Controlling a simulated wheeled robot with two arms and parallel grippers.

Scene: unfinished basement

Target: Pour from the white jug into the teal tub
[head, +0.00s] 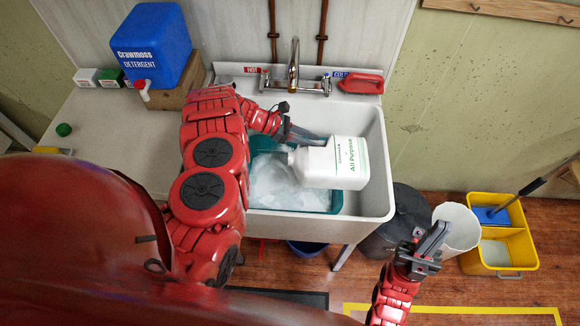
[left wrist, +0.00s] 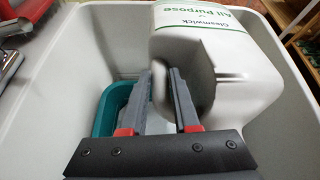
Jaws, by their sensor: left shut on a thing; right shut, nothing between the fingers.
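The white jug (head: 346,163), with a green and white "All Purpose" label, is tipped onto its side above the sink, its narrower end toward the left. My left gripper (head: 308,137) is shut on it, apparently at the handle; the jug also fills the upper right of the left wrist view (left wrist: 225,70). The teal tub (head: 337,203) lies below in the sink and holds something pale and watery or sudsy. The tub's edge shows in the left wrist view (left wrist: 114,112). The jug's mouth and any stream are not clear. My right gripper (head: 433,240) is shut and empty, right of the sink.
The white sink (head: 374,160) surrounds the tub, with a faucet (head: 294,65) behind. A blue detergent container (head: 152,45) stands at the back left. A dark bin (head: 402,215), a white bucket (head: 458,226) and a yellow mop bucket (head: 518,255) stand at right.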

